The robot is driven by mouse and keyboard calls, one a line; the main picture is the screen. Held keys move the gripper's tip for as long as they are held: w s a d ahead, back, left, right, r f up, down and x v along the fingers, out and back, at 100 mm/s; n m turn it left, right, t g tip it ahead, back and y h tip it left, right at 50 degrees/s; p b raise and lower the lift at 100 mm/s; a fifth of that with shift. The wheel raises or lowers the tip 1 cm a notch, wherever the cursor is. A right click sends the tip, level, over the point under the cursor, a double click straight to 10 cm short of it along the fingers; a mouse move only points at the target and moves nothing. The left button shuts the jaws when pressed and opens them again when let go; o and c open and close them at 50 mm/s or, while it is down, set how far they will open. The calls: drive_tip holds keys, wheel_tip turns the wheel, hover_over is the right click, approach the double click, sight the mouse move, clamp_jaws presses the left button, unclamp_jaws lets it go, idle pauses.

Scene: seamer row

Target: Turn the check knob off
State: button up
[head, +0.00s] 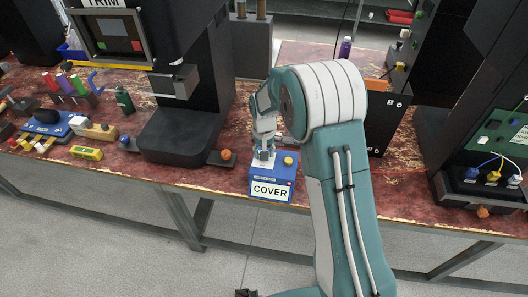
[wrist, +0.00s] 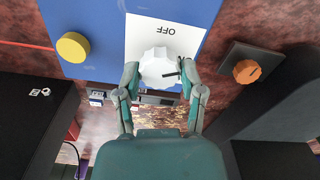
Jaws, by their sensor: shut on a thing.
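The white scalloped knob (wrist: 158,64) sits on a white plate (wrist: 148,30) on top of a blue box (head: 283,182). The box's front label reads "COVER" in the head view; no "check" label is readable. The plate reads "OFF", upside down in the wrist view, above the knob. A dark pointer line on the knob points right in that view, not at the "OFF" lettering. Another marking by the right finger is partly hidden. My gripper (wrist: 159,78) has one finger on each side of the knob, closed on it. My gripper (head: 263,150) points down at the box in the head view.
A yellow button (wrist: 72,47) is beside the plate on the same box. An orange knob (wrist: 246,71) on a dark base stands close by. A black machine (head: 180,130) stands to the left, and wired terminals (head: 492,175) are at far right.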

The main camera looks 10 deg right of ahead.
drive_tip(key=n, duration=0.6)
drive_tip(key=shift+n, duration=0.3)
drive_tip(key=n, duration=0.6)
drive_tip(key=shift+n, duration=0.3)
drive_tip(key=o, duration=1.1)
drive_tip(key=shift+w+f, duration=0.1)
drive_tip(key=shift+o, duration=0.2)
drive_tip(key=shift+a, duration=0.1)
wheel_tip(320, 180, up, 12)
